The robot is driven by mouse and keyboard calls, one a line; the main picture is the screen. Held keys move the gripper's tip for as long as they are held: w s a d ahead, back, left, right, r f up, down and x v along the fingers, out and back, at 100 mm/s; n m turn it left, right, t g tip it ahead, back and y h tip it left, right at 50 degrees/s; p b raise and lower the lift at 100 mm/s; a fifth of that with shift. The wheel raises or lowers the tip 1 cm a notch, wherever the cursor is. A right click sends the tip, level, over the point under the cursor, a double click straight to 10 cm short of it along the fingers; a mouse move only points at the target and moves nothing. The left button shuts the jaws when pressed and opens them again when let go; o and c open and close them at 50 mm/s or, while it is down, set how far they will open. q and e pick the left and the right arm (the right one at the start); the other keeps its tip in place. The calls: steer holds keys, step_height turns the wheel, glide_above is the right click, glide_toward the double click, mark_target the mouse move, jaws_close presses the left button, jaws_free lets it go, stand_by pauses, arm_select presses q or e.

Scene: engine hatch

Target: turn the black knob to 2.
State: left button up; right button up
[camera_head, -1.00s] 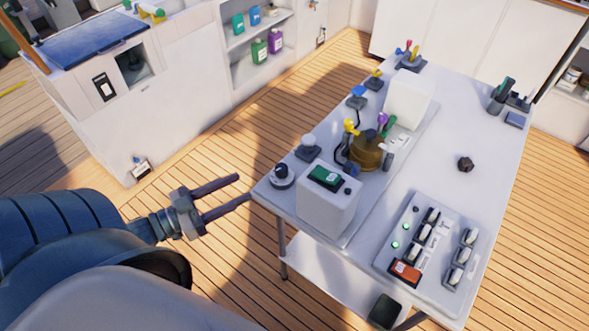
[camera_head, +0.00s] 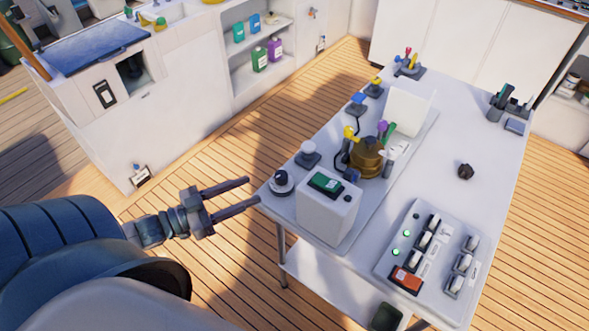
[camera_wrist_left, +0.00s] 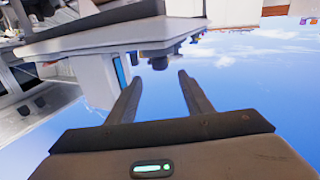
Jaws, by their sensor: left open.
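My right gripper is not in view.
The white table (camera_head: 432,150) carries a white box with a green switch (camera_head: 326,184) beside the knob. A small dark object (camera_head: 465,171) lies on bare tabletop.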

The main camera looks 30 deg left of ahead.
mark_target(290, 179)
arm_select(q)
steer(key=p+x, duration=0.2)
steer(key=x, duration=1.1)
steer(key=shift+w+d+r, duration=0.15)
steer(key=shift+w, duration=0.05)
steer(key=shift+w+d, duration=0.35)
steer(key=shift+w, duration=0.15)
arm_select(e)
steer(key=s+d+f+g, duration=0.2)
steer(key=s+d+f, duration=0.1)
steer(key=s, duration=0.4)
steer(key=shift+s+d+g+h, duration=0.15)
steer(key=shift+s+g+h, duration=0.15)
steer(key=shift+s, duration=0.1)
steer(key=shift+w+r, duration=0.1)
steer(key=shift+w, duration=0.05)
arm_select(q)
steer(key=c, duration=1.1)
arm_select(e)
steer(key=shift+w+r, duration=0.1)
